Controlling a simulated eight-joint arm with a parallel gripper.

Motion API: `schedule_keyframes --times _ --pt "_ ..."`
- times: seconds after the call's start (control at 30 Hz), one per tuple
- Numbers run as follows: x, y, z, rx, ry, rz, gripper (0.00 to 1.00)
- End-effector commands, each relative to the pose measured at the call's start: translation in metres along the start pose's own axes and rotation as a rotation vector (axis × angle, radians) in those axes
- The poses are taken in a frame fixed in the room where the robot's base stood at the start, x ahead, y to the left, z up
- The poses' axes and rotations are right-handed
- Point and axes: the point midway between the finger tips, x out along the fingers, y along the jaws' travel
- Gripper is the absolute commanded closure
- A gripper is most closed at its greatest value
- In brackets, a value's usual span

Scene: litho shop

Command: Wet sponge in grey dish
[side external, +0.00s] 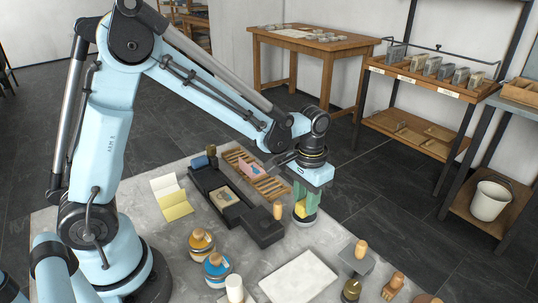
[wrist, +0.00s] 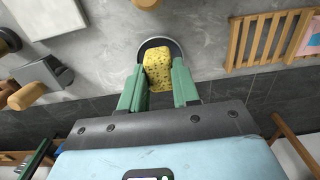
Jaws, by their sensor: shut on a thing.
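My gripper (side external: 304,205) points down at the right part of the stone-topped table, its green fingers shut on a yellow speckled sponge (wrist: 161,70). In the side view a small yellow part of the sponge (side external: 300,211) shows between the fingers. The grey dish (wrist: 152,42) is round, with a light rim and dark inside, and lies directly behind the sponge in the wrist view. The sponge and fingers hide much of the dish. I cannot tell whether the sponge touches the dish's bottom or is held just above it.
A slatted wooden rack (side external: 262,181) and a black press bed (side external: 262,226) lie left of my gripper. A wooden-handled tool (side external: 361,250) stands to the right. A pale stone slab (side external: 298,280) lies in front, beside orange and blue jars (side external: 216,264).

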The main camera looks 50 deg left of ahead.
Motion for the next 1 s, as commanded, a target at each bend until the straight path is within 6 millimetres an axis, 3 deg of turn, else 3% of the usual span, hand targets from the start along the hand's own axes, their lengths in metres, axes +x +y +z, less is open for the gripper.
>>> schedule_keyframes --times 0.7,1.0 --pt "-0.053 0.000 0.000 0.000 0.000 0.000 0.94" --pt "-0.061 0.000 0.000 0.000 0.000 0.000 0.94"
